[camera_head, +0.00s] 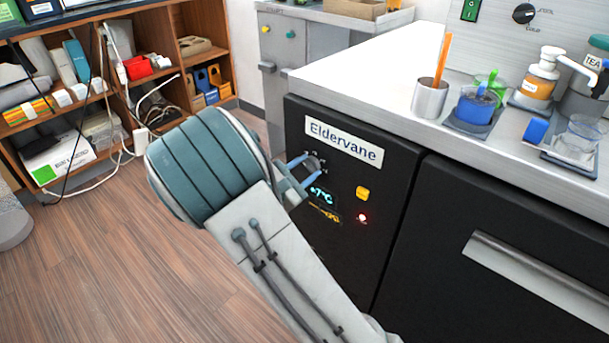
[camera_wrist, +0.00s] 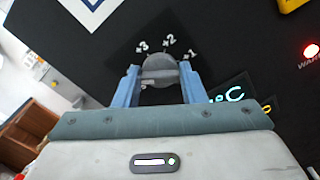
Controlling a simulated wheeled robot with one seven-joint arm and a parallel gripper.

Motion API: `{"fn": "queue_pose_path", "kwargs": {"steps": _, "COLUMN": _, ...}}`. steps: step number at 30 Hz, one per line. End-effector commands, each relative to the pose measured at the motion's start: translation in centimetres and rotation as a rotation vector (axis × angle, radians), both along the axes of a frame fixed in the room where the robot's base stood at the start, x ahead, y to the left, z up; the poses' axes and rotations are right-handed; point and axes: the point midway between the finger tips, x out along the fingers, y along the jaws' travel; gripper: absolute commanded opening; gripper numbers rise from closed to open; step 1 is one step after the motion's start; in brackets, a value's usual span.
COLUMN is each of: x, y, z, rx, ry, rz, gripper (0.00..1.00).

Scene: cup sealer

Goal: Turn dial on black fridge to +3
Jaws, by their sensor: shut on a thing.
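The black fridge (camera_head: 400,190) stands under the counter, with an "Eldervane" label (camera_head: 343,142) on its front. Its round grey dial (camera_head: 316,162) sits below the label and is partly covered by my gripper (camera_head: 298,172). In the wrist view the dial (camera_wrist: 159,64) lies between the two blue fingers of my gripper (camera_wrist: 160,82), which are shut on it from both sides. The marks +3 (camera_wrist: 141,46), +2 (camera_wrist: 169,40) and +1 (camera_wrist: 190,53) show around its far edge. I cannot tell which mark the dial points to.
A lit display (camera_head: 322,196) seems to read 7°C, beside a yellow button (camera_head: 362,193) and a red warning light (camera_head: 362,218). A handle (camera_head: 540,270) sticks out at the right. Cups and bottles stand on the counter (camera_head: 375,75). The wooden floor (camera_head: 110,260) at the left is clear.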

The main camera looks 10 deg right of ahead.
Motion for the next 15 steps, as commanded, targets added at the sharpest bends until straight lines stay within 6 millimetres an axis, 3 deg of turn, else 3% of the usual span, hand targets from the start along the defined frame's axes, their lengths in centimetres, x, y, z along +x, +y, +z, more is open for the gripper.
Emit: {"fn": "queue_pose_path", "kwargs": {"steps": 15, "x": -0.21, "y": -0.11, "z": -0.94, "rx": 0.291, "ry": -0.397, "rz": -0.002, "gripper": 0.14}}
